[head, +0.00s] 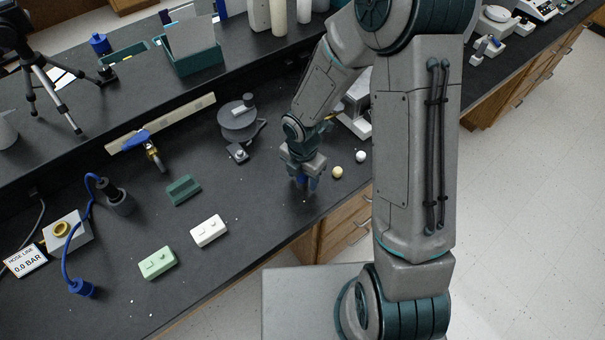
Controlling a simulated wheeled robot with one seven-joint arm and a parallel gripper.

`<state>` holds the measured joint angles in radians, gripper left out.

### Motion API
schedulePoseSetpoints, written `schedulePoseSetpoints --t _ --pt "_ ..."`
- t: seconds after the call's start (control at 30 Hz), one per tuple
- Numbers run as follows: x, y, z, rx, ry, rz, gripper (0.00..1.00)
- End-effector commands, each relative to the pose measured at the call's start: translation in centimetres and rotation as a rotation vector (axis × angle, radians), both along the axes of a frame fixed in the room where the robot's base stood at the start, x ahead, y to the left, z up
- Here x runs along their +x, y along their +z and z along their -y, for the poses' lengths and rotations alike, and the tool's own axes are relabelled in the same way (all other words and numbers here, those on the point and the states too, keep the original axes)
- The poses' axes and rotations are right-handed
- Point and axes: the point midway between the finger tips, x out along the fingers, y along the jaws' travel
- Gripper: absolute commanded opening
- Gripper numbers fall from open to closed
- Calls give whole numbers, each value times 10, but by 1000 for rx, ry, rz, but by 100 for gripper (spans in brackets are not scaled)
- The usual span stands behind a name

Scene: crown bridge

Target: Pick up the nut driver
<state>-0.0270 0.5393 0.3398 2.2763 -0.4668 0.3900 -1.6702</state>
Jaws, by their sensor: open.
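My gripper (302,182) points down over the dark bench near its front edge, with its fingers open. A small blue patch shows between and around the fingertips; I cannot tell whether it is the nut driver or part of the fingers. No nut driver can be clearly made out elsewhere. A tan ball (337,172) and a white ball (361,156) lie on the bench just right of my gripper.
A round grey device (239,122) stands left of my gripper. White (208,231), pale green (157,262) and dark green (183,190) blocks lie farther left. A blue-handled brass valve (150,148) is behind them. My arm hides part of the bench.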

Motion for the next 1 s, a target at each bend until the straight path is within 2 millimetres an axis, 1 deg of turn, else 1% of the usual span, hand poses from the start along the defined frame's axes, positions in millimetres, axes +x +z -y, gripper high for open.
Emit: schedulePoseSetpoints --t 0.07,0.17,0.2,0.23,0.27,0.33,0.37,0.57,0.67,0.77,0.83,0.93,1.0 --pt "0 0 0 0 0 0 55" --pt "0 0 0 0 -1 0 30" --pt "0 0 0 0 -1 0 19" --pt "0 0 0 0 0 0 11" --pt "0 0 0 0 -1 0 6" --pt "0 1 0 0 -1 0 6" --pt "0 1 0 0 -1 0 2" --pt "0 2 0 1 -1 1 2" --pt "1 5 0 1 -2 2 2" --pt "1 14 0 1 -3 3 2" --pt "1 24 0 1 -3 5 2" --pt "2 47 1 1 -4 6 2" --pt "2 51 15 -1 -9 2 2"
